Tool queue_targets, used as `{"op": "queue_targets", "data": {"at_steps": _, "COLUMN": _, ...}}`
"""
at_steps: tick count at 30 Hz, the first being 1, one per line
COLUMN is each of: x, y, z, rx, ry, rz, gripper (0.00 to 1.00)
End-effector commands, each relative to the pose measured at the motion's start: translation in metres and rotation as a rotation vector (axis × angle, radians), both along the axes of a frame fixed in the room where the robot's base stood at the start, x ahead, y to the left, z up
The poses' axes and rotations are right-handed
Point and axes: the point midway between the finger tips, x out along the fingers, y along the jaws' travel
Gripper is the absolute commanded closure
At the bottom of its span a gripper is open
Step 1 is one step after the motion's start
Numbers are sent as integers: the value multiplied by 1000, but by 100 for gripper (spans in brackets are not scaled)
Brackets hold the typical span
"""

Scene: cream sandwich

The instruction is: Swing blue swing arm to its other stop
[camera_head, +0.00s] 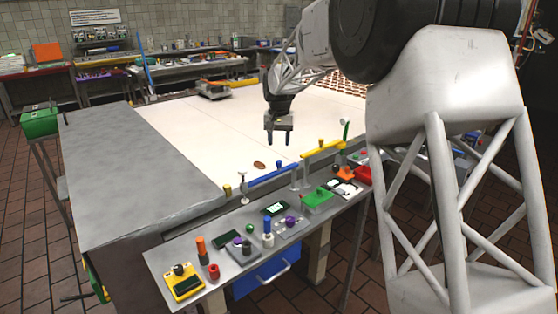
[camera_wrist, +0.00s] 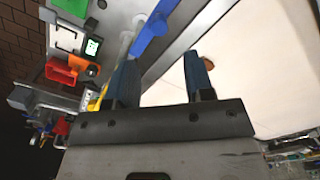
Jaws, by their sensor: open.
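The blue swing arm (camera_head: 270,176) is a long bar lying along the front edge of the white work surface, between two pale posts. In the wrist view the blue swing arm (camera_wrist: 152,36) shows at the upper middle, beyond the fingertips. My gripper (camera_head: 279,143) hangs pointing down, above and behind the bar in the head view. In the wrist view my gripper (camera_wrist: 160,60) has its two dark blue fingers wide apart with nothing between them. Whether a finger touches the bar cannot be told, but in the head view they look apart.
A yellow swing arm (camera_head: 323,150) continues the line to the right. A brown round piece (camera_head: 259,165) lies on the white surface (camera_head: 205,150), otherwise clear nearby. The front shelf (camera_head: 165,262) carries several buttons, knobs and small devices. A grey counter (camera_head: 125,180) stands at left.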

Motion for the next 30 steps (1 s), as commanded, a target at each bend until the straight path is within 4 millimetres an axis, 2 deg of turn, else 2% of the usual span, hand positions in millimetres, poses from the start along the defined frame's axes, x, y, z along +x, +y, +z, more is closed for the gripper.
{"op": "queue_targets", "data": {"at_steps": 14, "x": 0, "y": 0, "z": -4, "rx": 0, "ry": 1, "rz": 0, "gripper": 52}}
{"op": "queue_targets", "data": {"at_steps": 20, "x": 0, "y": 0, "z": -20, "rx": 0, "ry": 1, "rz": 0, "gripper": 52}}
{"op": "queue_targets", "data": {"at_steps": 30, "x": 0, "y": 0, "z": -60, "rx": 0, "ry": 0, "rz": 0, "gripper": 52}}
